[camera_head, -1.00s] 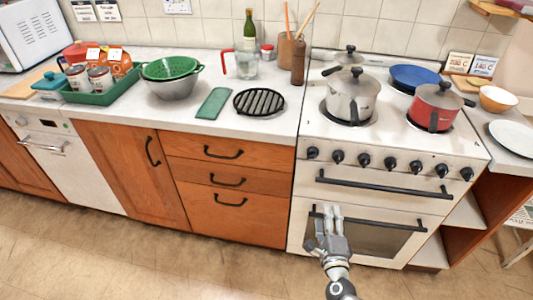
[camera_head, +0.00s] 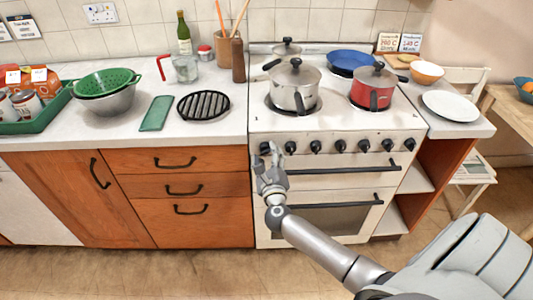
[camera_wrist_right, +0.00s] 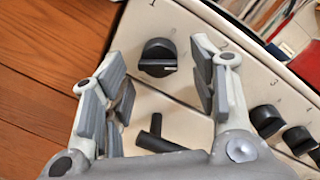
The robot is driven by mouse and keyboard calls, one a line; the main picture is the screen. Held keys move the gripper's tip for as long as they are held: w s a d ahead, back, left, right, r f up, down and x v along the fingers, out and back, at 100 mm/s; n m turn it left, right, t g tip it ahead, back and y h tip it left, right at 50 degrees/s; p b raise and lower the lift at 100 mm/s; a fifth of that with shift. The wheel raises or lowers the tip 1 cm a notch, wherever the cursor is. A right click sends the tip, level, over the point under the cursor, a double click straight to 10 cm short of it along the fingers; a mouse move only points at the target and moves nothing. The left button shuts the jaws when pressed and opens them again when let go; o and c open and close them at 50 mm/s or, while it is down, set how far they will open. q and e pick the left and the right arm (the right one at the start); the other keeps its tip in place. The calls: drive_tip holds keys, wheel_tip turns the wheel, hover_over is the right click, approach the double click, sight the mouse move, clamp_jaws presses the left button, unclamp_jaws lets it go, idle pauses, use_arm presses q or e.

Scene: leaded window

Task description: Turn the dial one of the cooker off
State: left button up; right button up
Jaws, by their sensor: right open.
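The white cooker (camera_head: 337,120) has a row of black dials along its front panel. Dial one (camera_head: 265,147) is at the left end of the row. In the right wrist view dial one (camera_wrist_right: 158,57) is a round black knob below the printed "1", with a pale mark at its lower right. My right gripper (camera_head: 271,156) is open just in front of the dial. In the wrist view its fingers (camera_wrist_right: 160,75) stand on either side of the dial, apart from it. My left gripper is not in view.
Dial two (camera_wrist_right: 266,120) and other dials lie to the right. A black oven handle (camera_head: 335,170) runs below the dials; its end (camera_wrist_right: 165,135) shows near the gripper palm. A steel pot (camera_head: 294,90) and a red pot (camera_head: 372,88) stand on the hob.

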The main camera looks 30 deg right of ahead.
drive_tip(key=shift+x, duration=0.8)
drive_tip(key=c, duration=1)
drive_tip(key=shift+r+n+p, duration=0.25)
drive_tip(key=shift+n+p, duration=0.65)
drive_tip(key=shift+p, duration=0.45)
drive_tip(key=n+p, duration=0.4)
drive_tip(key=shift+r+g, duration=0.15)
drive_tip(key=shift+g, duration=0.15)
drive_tip(key=n+p, duration=0.2)
drive_tip(key=shift+n, duration=0.4)
drive_tip(key=shift+n+p, duration=1.05)
drive_tip(key=shift+n, duration=0.35)
